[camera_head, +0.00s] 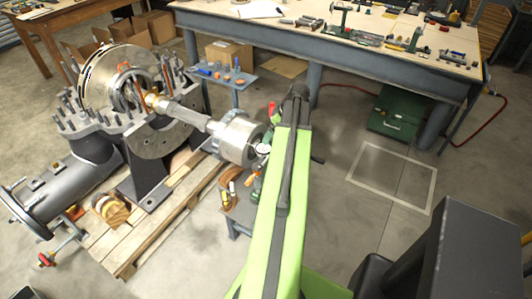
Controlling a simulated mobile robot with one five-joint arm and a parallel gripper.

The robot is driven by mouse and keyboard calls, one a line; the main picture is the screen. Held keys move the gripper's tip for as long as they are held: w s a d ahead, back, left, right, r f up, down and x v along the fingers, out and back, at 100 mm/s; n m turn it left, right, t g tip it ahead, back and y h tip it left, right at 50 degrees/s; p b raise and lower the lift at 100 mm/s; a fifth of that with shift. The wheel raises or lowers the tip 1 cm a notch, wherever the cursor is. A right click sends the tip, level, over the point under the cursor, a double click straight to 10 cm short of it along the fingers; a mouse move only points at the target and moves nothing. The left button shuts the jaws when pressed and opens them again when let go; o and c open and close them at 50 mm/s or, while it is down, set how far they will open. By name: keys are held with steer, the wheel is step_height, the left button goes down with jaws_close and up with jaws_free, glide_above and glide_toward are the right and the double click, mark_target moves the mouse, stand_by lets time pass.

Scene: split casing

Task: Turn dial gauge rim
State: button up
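The dial gauge (264,148) shows as a small pale round face at the right side of the grey coupling hub (239,139) on the machine's shaft. My green arm reaches up from the bottom of the view, and its wrist end is just right of the hub. My gripper (268,137) is small and dark here, close beside the gauge. I cannot tell whether it touches the rim. Its fingers are partly hidden by the arm, and their opening cannot be made out.
The split casing (115,130) with upright studs stands on a wooden pallet (150,235) at left. A small blue-grey stand (225,76) with parts is behind the shaft. A long workbench (345,40) with tools spans the back. The floor at right (395,165) is mostly clear.

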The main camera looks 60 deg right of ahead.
mark_target(264, 148)
steer(key=b+x, duration=0.8)
steer(key=x, duration=0.2)
steer(key=shift+f, duration=0.35)
steer(key=shift+r, duration=0.1)
steer(key=c, duration=1.3)
steer(key=shift+w+m, duration=0.1)
steer(key=shift+m, duration=0.2)
steer(key=shift+c, duration=0.5)
steer(key=o, duration=1.4)
